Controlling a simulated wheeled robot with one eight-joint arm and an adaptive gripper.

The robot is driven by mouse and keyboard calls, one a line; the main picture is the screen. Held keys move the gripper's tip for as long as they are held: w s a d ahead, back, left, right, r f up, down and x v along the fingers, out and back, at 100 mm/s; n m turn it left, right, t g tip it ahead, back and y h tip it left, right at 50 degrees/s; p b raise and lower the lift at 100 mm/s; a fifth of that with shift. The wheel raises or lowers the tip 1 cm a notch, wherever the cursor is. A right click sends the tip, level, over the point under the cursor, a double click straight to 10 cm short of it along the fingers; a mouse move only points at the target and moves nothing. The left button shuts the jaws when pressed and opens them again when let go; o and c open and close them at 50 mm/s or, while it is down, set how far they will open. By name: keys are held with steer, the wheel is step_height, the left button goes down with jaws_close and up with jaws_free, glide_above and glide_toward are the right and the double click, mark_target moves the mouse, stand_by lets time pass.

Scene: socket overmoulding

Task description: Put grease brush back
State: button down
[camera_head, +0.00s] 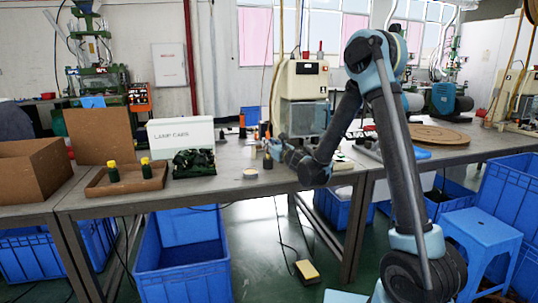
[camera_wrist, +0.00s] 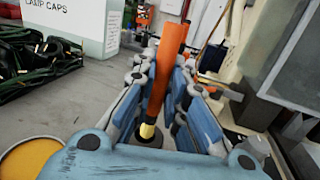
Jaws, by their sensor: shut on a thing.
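The grease brush, with an orange handle (camera_wrist: 168,70) and a pale yellow lower end, stands slightly tilted between my fingers in the wrist view. My gripper (camera_wrist: 165,85) is shut on it. Below the yellow end is a dark round thing (camera_wrist: 150,141), perhaps a holder; whether the brush tip is inside it or just above cannot be told. In the head view my gripper (camera_head: 273,148) is low over the table, and the brush is mostly hidden there. An open round tin with yellow contents (camera_wrist: 32,160) stands to the left; it also shows in the head view (camera_head: 250,173).
The white LAMP CAPS box (camera_head: 181,132) and a tray of dark green cables (camera_head: 194,163) stand left of my gripper. Further left is a cardboard tray with yellow-capped bottles (camera_head: 128,178). A beige machine (camera_head: 300,80) stands close behind my gripper. The table front is clear.

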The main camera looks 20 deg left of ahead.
steer(key=shift+f, duration=1.95)
steer(key=shift+f, duration=0.1)
steer(key=c, duration=1.6)
jaws_free()
